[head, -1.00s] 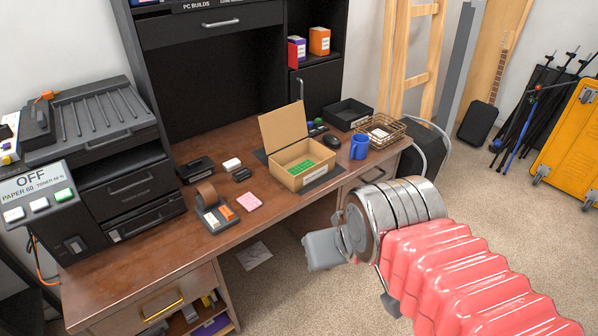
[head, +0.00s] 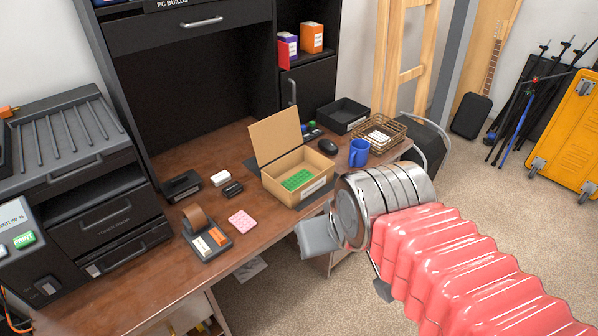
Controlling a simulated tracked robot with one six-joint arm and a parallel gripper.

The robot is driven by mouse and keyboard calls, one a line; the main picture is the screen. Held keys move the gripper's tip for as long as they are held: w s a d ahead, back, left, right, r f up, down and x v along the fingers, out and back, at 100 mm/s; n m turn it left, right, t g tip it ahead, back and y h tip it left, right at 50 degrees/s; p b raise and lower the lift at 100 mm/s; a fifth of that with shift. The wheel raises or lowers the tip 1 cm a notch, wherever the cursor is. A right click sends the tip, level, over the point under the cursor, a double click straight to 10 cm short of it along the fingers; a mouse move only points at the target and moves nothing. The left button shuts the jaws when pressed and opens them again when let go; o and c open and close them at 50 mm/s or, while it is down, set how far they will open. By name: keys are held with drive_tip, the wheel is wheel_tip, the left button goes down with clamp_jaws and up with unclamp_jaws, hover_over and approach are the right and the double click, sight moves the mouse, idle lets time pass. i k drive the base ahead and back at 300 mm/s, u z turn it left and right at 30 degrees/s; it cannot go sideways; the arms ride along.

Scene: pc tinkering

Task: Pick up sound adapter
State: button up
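I cannot tell for certain which object is the sound adapter. A small black item (head: 233,189) and a small white item (head: 220,178) lie on the brown desk (head: 150,278), left of an open cardboard box (head: 316,180). A green piece (head: 297,180) sits inside the box. My gripper (head: 312,241) is a grey block at the end of my arm. It is in front of the desk's front edge, right of these items and apart from them. Its fingers are not clearly visible.
A tape dispenser (head: 206,236), a pink pad (head: 242,222) and a black device (head: 182,187) are on the desk. A mouse (head: 327,147), blue mug (head: 359,152), wire basket (head: 378,133) and black tray (head: 343,115) stand at the right. A printer (head: 85,170) stands at the left.

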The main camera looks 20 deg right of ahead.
sight(233, 189)
drive_tip(key=z, duration=0.05)
drive_tip(key=i, duration=1.05)
drive_tip(key=u, duration=0.1)
drive_tip(key=k, duration=0.5)
drive_tip(key=u, duration=0.1)
